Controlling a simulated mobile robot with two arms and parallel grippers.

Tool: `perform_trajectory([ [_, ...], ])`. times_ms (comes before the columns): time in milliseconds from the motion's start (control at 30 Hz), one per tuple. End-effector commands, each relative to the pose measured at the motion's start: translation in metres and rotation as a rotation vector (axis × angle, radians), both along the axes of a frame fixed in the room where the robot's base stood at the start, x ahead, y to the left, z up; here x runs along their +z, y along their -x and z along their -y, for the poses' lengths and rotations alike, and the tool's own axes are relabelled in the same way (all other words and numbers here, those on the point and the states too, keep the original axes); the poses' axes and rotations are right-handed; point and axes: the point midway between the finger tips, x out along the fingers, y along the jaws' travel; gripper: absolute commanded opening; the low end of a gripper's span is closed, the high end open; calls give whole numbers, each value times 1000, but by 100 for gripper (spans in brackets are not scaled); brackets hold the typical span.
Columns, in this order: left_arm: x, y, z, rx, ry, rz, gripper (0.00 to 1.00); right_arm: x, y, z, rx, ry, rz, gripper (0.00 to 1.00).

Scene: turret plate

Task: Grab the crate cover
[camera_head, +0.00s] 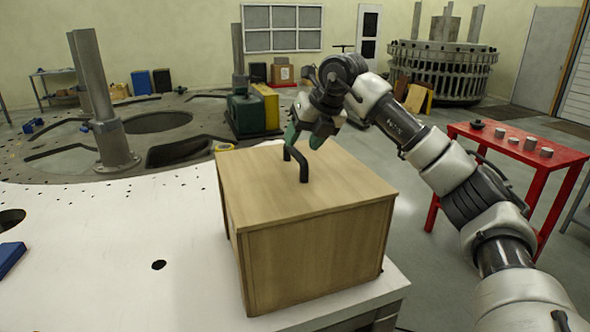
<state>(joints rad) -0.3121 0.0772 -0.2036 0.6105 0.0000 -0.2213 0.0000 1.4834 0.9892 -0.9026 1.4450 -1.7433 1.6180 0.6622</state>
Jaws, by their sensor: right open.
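A light wooden crate (315,258) stands on the white plate near its right edge. The far part of the cover is partly hidden behind the gripper. My left gripper is not in view.
The white turret plate (110,240) has round holes and a blue block (10,257) at the left edge. A metal post (108,140) stands behind. A red table (520,150) with small metal parts is at right. Green and yellow boxes (247,112) stand behind the crate.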

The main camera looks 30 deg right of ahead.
Motion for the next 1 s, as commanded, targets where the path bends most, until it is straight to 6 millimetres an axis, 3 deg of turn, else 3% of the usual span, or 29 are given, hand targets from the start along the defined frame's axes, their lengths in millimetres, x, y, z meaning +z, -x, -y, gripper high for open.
perform_trajectory([
  [233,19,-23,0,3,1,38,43,-30,-17,-4,2,1,-4,50],
  [600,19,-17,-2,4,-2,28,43,-42,-23,-6,1,0,0,49],
  [900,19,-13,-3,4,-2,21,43,-41,-23,-6,2,0,1,3],
  [1000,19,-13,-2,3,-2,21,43,-41,-23,-6,2,0,1,0],
])
